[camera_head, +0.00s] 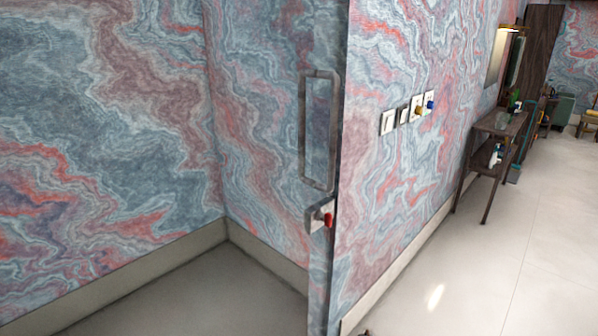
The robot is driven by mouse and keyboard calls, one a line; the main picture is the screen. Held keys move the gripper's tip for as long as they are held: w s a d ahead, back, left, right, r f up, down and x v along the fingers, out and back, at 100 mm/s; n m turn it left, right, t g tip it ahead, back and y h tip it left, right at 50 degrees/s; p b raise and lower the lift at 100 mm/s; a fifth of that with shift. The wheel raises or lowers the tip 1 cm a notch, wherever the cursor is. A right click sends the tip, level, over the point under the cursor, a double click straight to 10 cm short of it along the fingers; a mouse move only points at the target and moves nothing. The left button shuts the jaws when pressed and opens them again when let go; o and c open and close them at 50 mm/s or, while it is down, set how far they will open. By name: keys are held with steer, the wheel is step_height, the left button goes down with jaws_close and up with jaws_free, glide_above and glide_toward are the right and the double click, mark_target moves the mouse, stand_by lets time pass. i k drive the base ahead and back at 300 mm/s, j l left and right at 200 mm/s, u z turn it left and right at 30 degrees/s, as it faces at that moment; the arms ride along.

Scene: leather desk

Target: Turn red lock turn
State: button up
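The red lock turn (328,219) is a small red knob on a pale lock plate (317,217). The plate sits near the edge of a glass-like door panel (318,262), just below a long grey rectangular pull handle (303,130). The knob appears to stick out toward the right; its exact angle is too small to tell. My gripper is not in view, apart from a possible small dark tip at the bottom edge that I cannot identify.
A narrow table (500,123) stands farther back along that wall. The pale tiled floor (500,250) at right is clear.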

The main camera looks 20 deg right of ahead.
mark_target(326, 218)
steer(key=i+l, duration=0.15)
steer(key=l, duration=0.25)
steer(key=i+l+z, duration=0.15)
steer(key=l, duration=0.3)
steer(key=i+l, duration=0.1)
steer(key=l, duration=0.3)
